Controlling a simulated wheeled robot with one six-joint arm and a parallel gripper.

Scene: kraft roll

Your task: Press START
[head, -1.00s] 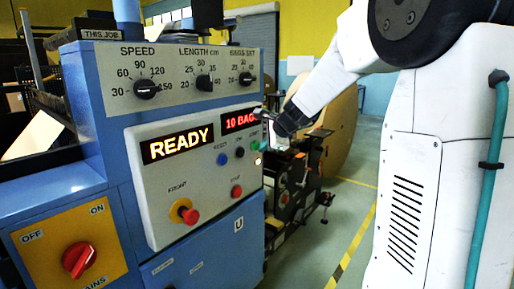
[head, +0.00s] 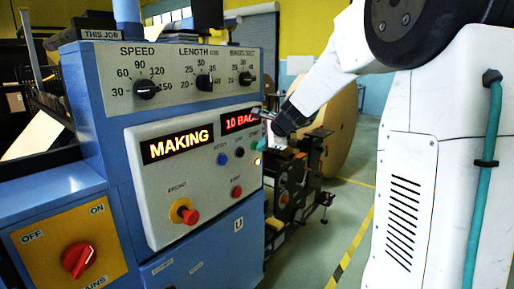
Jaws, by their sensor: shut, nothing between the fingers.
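The grey control panel (head: 160,210) is on the blue machine. The green START button (head: 261,145) sits at its right edge, below the red display (head: 240,121) reading "10 BAG", its end hidden by my gripper. The main display (head: 178,143) reads "MAKING" in orange. My gripper (head: 262,116) is shut and empty, its fingertips at the panel's right edge, just above the green button. I cannot tell whether they touch the panel. A small lamp below the green button glows.
A blue button (head: 222,159), a black button (head: 239,152), a red button (head: 236,191) and a red mushroom stop (head: 188,215) share the panel. Three dials are above. A red mains switch (head: 79,260) is lower left. A large kraft roll (head: 335,130) stands behind my arm.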

